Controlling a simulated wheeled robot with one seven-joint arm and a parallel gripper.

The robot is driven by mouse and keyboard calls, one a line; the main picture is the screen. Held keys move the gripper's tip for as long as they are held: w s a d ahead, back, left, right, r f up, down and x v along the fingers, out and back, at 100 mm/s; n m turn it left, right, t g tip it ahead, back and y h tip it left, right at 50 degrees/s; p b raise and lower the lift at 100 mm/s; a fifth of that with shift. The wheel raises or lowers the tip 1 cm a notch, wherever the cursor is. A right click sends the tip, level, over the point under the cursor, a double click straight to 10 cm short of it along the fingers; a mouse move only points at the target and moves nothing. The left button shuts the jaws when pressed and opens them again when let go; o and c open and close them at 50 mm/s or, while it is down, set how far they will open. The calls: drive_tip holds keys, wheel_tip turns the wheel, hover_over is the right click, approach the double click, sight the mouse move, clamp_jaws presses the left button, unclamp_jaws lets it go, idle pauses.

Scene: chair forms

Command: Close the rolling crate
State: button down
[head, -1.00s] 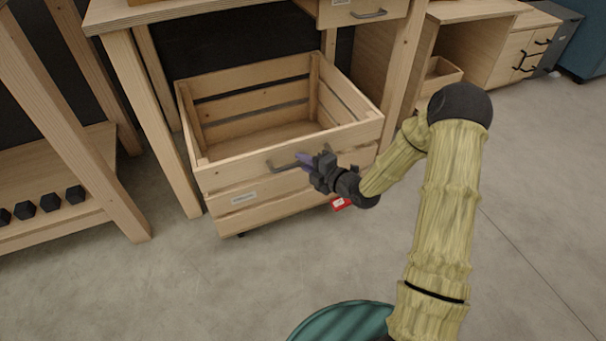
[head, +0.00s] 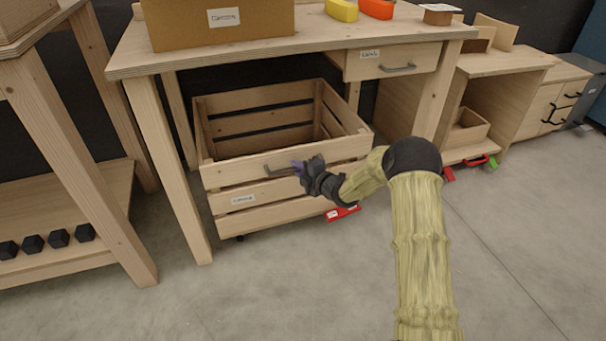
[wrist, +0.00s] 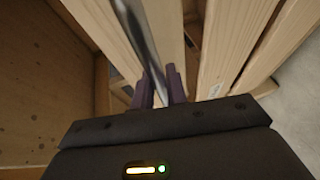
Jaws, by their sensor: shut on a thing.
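The rolling crate (head: 262,203) is an open-topped box of pale wooden slats, empty inside as far as I can see. It stands on the floor partly under the workbench, with its front part sticking out. A dark metal bar handle (head: 279,172) is on its top front slat, and a small label is on the slat below. My gripper (head: 299,168) is at the right end of the handle. In the wrist view its purple fingers (wrist: 159,87) are closed around the handle bar (wrist: 134,28). The crate's wooden slats (wrist: 227,50) lie beside it.
The workbench (head: 140,58) stands over the crate, its left front leg (head: 172,165) close to the crate's left side. A drawer (head: 395,64) hangs at the upper right. A red object (head: 343,213) lies by the crate's right side. The floor in front is clear.

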drive_tip(key=shift+w, duration=0.3)
drive_tip(key=shift+w+r, duration=0.1)
drive_tip(key=shift+a, duration=0.1)
drive_tip(key=c, duration=1.4)
unclamp_jaws()
drive_tip(key=shift+a, duration=0.1)
drive_tip(key=p+v, duration=0.7)
drive_tip(key=v, duration=1)
